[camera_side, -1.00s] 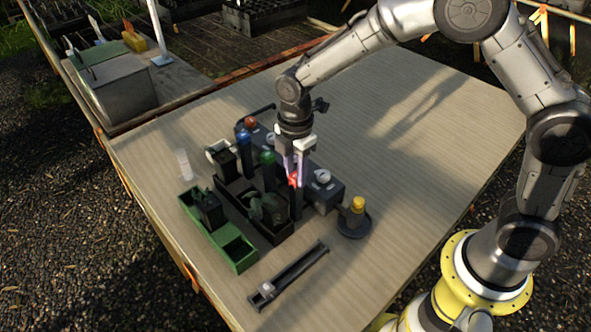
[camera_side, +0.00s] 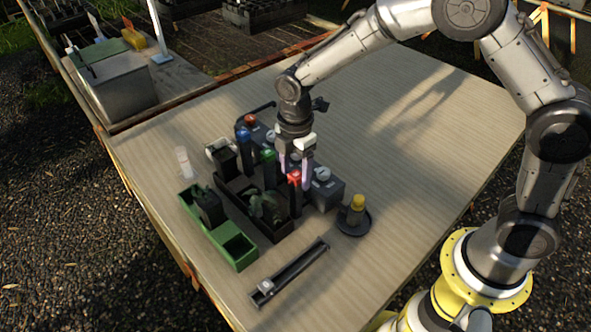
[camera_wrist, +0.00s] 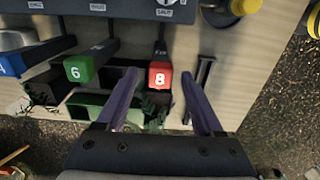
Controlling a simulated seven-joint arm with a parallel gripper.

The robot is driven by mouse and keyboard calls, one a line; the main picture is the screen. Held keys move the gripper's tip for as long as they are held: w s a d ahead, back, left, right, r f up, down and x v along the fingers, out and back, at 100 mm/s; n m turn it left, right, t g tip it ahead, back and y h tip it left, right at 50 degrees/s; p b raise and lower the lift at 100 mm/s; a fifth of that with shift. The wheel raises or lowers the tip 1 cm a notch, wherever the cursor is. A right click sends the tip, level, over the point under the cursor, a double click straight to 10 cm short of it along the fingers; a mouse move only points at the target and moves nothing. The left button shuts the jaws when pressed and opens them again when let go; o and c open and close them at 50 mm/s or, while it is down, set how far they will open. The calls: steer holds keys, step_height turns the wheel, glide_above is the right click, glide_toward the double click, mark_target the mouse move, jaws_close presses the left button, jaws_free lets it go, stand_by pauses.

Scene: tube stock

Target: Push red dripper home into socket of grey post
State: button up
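The red dripper (camera_side: 295,177), a block marked 8, sits at the top of a dark grey post (camera_side: 296,203). It also shows in the wrist view (camera_wrist: 160,76). I cannot tell how deep it sits in the socket. My gripper (camera_side: 295,172) is right over the post. In the wrist view my gripper (camera_wrist: 161,77) is open, one purple finger on each side of the red block, with a gap on both sides.
Green (camera_wrist: 79,71) and blue (camera_side: 243,134) topped posts stand close by. A black planter (camera_side: 275,236) with a plant and a green tray (camera_side: 232,250) lie nearby. A yellow-topped piece (camera_side: 357,204) stands on a round dark base. The table's right side is clear.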

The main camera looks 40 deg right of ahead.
steer(key=shift+r, duration=0.1)
step_height(320, 180, up, 14)
stand_by(0.6)
steer(key=shift+f, duration=0.2)
steer(key=s+d+r+m+t, duration=0.45)
steer(key=s+d+r, duration=0.45)
steer(key=s+r, duration=0.3)
steer(key=s+d+f+m, duration=0.1)
steer(key=s+f+m, duration=0.2)
steer(key=s+m, duration=0.3)
steer(key=s+d+f+m+t, duration=0.1)
steer(key=s+d+f+m, duration=0.1)
steer(key=s+f+m, duration=0.2)
steer(key=shift+s+f+m, duration=0.15)
steer(key=shift+s+m, duration=1.15)
steer(key=shift+m, duration=0.45)
